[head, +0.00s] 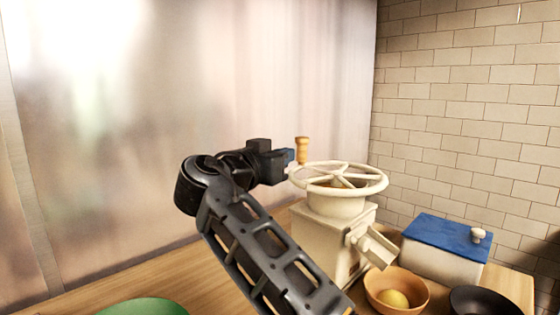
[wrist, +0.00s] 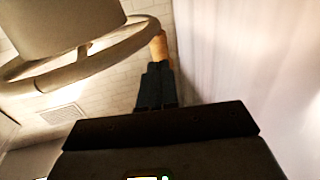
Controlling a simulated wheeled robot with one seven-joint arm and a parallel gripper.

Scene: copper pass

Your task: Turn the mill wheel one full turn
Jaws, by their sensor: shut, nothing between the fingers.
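The cream mill (head: 325,238) stands on the counter, with a flat spoked wheel (head: 372,190) on top. A wooden handle (head: 302,150) stands upright on the wheel's far left rim. My gripper (head: 291,157) is level with the handle, just left of it, its fingers together and empty. In the wrist view the shut fingers (wrist: 157,84) point at the handle (wrist: 158,47), and the wheel rim (wrist: 85,66) runs off to the left. The fingertips overlap the handle's edge there; I cannot tell whether they touch it.
An orange bowl (head: 377,292) with a yellow ball sits below the mill's spout. A white box (head: 440,263) with a blue lid and a black bowl (head: 485,299) stand at right. A green dish (head: 143,307) is at front left. A wall panel rises behind.

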